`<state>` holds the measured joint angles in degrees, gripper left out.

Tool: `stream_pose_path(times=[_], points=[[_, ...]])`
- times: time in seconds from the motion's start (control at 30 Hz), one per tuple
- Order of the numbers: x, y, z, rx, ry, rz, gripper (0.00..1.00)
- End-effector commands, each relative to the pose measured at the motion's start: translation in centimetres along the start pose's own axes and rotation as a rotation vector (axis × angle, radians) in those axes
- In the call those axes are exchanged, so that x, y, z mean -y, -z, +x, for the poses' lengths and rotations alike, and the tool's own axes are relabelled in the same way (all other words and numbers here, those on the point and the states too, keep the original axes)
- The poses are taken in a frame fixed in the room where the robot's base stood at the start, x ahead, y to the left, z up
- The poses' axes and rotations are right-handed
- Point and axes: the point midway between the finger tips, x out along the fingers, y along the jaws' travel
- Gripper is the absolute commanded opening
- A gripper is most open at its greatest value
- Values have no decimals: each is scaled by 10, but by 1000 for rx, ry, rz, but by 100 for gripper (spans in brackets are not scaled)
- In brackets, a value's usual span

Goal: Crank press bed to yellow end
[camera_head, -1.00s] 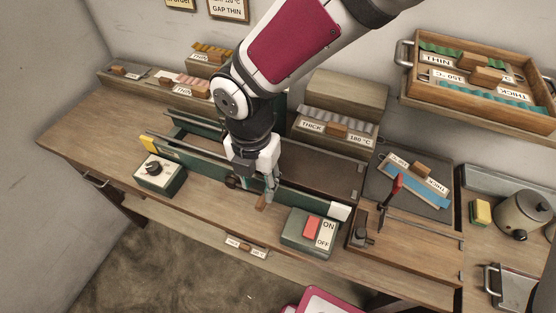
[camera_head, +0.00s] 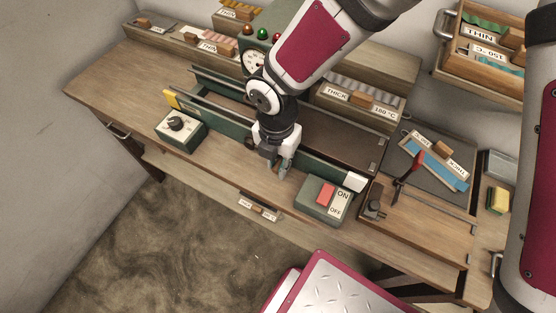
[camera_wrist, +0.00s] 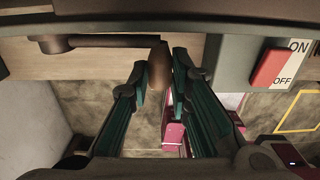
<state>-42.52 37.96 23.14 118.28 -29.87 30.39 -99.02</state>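The press is a long green frame with a yellow end (camera_head: 169,99) at the left and a white end (camera_head: 356,183) at the right. A dark flat surface (camera_head: 335,138) spans its right part; which part is the bed is unclear. In the wrist view the crank arm (camera_wrist: 110,41) runs from a round hub (camera_wrist: 53,44) to a brown handle (camera_wrist: 160,68). The arm and gripper hide the press's middle and the crank in the head view.
A dial box (camera_head: 180,130) stands front left. A box with a red ON/OFF switch (camera_head: 325,196) stands just right of my gripper. Labelled racks and a gauge panel (camera_head: 252,62) are behind. A board with a red-handled lever (camera_head: 418,160) is at right.

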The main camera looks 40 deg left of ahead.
Motion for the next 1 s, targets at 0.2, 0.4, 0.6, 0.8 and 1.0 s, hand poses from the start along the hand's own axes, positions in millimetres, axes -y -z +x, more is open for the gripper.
stream_pose_path(times=[0.2,0.4,0.6,0.8,1.0], points=[[0,0,0,0,-1,0,0],[-1,0,-4,1,-1,0,0],[-6,-1,-14,3,-4,-1,0],[-15,-1,-27,4,-11,-1,0],[-24,-1,-38,4,-15,-3,0]])
